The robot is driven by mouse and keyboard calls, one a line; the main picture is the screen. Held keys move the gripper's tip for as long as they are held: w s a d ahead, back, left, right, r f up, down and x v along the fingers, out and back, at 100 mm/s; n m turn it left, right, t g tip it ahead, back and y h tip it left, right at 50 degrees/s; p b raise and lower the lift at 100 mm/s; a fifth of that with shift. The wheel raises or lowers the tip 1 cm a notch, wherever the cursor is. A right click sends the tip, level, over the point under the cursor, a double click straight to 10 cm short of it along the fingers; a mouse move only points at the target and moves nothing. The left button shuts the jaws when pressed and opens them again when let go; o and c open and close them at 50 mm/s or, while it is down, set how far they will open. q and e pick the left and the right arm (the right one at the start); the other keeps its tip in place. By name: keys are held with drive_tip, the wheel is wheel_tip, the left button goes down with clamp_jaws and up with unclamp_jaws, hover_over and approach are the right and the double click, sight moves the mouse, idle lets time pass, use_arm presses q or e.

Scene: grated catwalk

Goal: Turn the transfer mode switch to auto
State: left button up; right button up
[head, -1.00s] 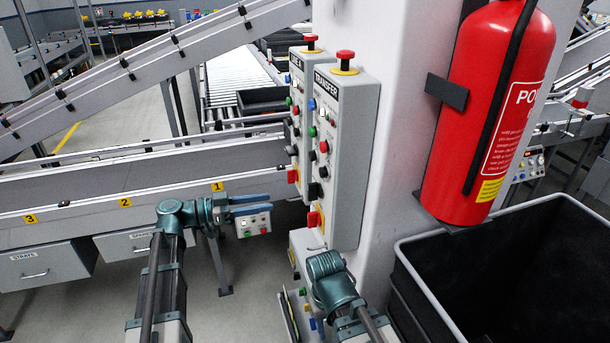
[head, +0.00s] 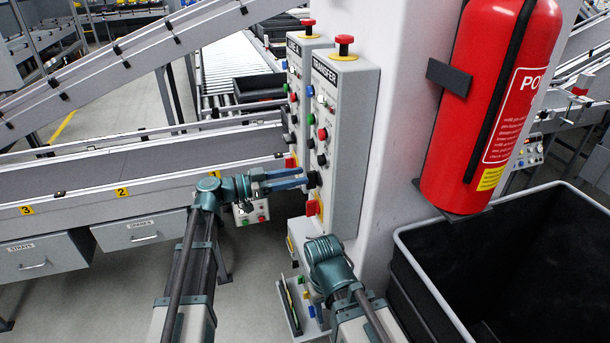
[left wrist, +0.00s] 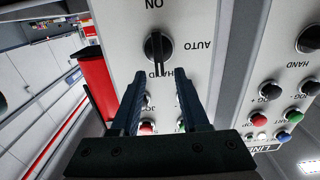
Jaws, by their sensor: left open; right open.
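The grey TRANSFER panel (head: 346,150) is mounted on the white column. In the left wrist view, where lettering is upside down, its black mode knob (left wrist: 158,46) has ON above, AUTO to the right and HAND below. My left gripper (head: 304,178) is open and empty, fingertips close to the knob (head: 313,180); contact is unclear. In the wrist view its fingers (left wrist: 167,75) are apart, just below the knob. My right gripper (head: 325,250) is low by the column, fingers hidden.
The LINE panel (head: 300,100) stands close left of the TRANSFER panel. A red fire extinguisher (head: 490,110) hangs on the column above a black bin (head: 440,285). A conveyor (head: 120,180) runs at left. A red emergency button (head: 344,42) tops the TRANSFER panel.

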sight(313, 180)
use_arm(q)
drive_tip(key=shift+x, duration=1.45)
clamp_jaws()
